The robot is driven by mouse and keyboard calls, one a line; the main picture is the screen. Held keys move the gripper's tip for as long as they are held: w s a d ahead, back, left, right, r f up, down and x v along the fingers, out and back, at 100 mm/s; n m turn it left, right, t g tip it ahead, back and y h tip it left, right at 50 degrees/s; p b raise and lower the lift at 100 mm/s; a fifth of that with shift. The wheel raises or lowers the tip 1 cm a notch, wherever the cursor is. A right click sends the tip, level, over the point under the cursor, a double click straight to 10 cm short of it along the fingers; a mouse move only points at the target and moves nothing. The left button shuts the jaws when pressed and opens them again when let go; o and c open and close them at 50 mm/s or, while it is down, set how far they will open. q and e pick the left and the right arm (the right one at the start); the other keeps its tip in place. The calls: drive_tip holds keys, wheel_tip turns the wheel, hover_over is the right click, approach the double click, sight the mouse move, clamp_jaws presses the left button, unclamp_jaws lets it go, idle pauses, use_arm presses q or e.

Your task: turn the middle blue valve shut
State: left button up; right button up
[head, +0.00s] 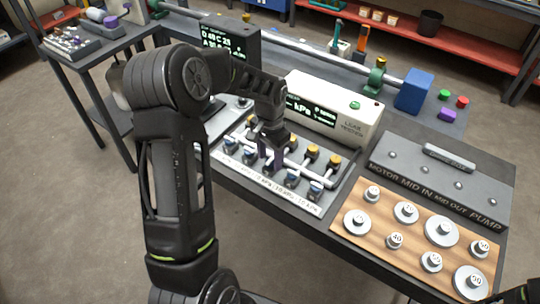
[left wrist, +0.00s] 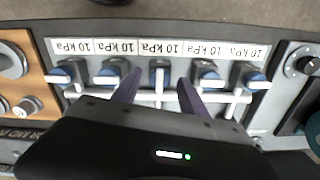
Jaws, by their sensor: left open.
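The grey valve board (head: 308,207) holds a front row of blue valves and a back row of yellow valves on white pipes. My left gripper (head: 270,160) is over the board, pointing down, and hides most of the middle valve in the head view. In the left wrist view its purple fingers (left wrist: 159,80) are apart, one on each side of the middle valve. I cannot tell whether they touch it.
A white leak tester (head: 335,112) stands just behind the board, with a dark display box (head: 232,42) at its left. A wooden tray of weights (head: 352,246) and a grey motor plate (head: 410,166) lie to the right. Open floor is in front.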

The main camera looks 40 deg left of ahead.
use_arm(q)
drive_tip(key=shift+f, duration=0.25)
clamp_jaws()
idle(0.4)
